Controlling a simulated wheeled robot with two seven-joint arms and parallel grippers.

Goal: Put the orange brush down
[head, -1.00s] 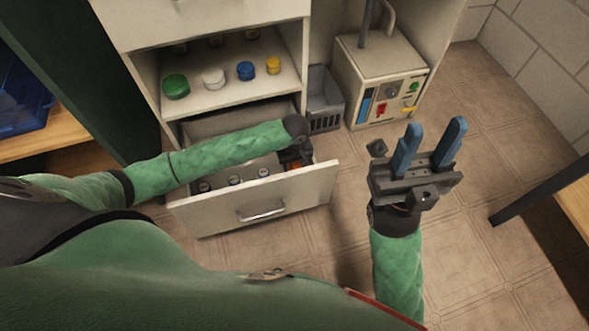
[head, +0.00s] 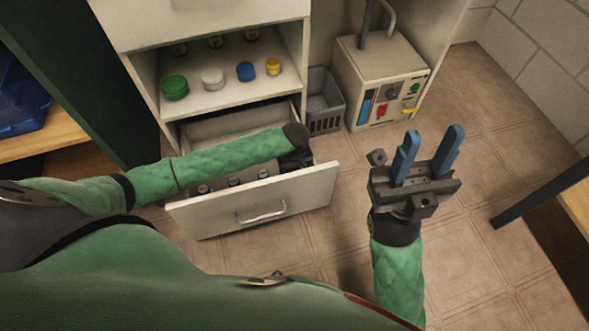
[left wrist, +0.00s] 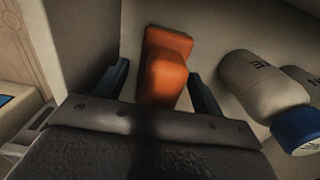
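The orange brush (left wrist: 166,68) is inside the open drawer (head: 255,207), as seen in the left wrist view. In the head view my left gripper (head: 303,160) reaches down into the drawer's right end, and the brush is hidden there. My right gripper (head: 433,142) is open and empty, held over the floor to the right of the drawer.
Colored-capped jars (head: 212,79) line the shelf above. A grey basket (head: 324,105) and a control box (head: 385,80) stand right of the cabinet.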

